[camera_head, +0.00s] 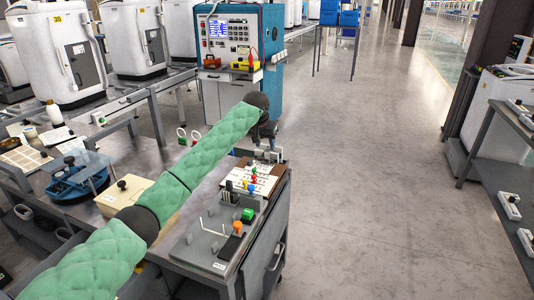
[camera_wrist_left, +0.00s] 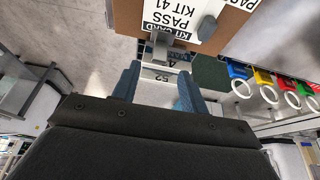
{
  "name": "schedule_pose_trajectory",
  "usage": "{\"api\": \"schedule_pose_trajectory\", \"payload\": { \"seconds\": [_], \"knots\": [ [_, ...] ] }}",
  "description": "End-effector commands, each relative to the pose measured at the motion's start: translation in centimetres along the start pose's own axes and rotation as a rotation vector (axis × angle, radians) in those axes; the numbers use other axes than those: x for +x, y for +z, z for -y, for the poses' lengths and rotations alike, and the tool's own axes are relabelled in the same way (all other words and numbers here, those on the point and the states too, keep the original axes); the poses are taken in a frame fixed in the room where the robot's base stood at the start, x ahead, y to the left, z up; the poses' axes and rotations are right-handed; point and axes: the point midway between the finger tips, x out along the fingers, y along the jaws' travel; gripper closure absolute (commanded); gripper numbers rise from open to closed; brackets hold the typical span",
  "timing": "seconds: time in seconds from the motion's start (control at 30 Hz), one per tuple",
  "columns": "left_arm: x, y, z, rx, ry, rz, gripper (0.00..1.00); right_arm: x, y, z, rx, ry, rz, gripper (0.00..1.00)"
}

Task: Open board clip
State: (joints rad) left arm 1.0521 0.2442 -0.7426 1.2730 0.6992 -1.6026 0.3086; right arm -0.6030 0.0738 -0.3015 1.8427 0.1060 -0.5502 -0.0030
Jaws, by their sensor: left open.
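A brown board (camera_wrist_left: 240,42) carries white printed cards (camera_wrist_left: 172,18), one reading "KIT CARD PASS". In the head view the board (camera_head: 268,181) lies on the cart beyond the grey tray. A grey clip-like piece (camera_wrist_left: 161,46) stands at the board's edge in the left wrist view; I cannot tell whether it is open. My left gripper (camera_wrist_left: 160,72) is open, its two blue fingers spread just short of that piece with nothing visible between them. In the head view the left gripper (camera_head: 264,138) is at the far end of the board, partly hidden by its wrist. My right gripper is not in view.
A grey tray (camera_head: 205,244) with pegs and coloured knobs lies on the near cart. Coloured ring-handled pieces (camera_wrist_left: 263,82) are right of my fingers in the wrist view. A teal test cabinet (camera_head: 268,65) stands behind. The floor (camera_head: 380,170) to the right is clear.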

Motion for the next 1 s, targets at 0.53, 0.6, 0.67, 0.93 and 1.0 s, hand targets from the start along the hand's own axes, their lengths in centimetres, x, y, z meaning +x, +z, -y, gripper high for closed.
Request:
{"api": "schedule_pose_trajectory", "payload": {
  "seconds": [0.53,0.6,0.67,0.93,1.0],
  "knots": [
    [6.0,0.0,0.0,0.000,0.000,-0.001,0.56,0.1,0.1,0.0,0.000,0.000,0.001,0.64],
    [6.2,0.0,0.0,0.000,0.000,-0.001,0.56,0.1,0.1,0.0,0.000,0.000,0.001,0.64],
    [6.2,0.0,0.0,0.000,0.000,-0.001,0.56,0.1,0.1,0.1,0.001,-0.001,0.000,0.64],
    [6.2,0.0,0.0,0.001,0.000,-0.001,0.80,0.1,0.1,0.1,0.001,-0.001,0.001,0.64],
    [6.2,0.0,0.0,0.001,0.000,-0.001,0.94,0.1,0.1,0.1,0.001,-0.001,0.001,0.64]
  ]
}}
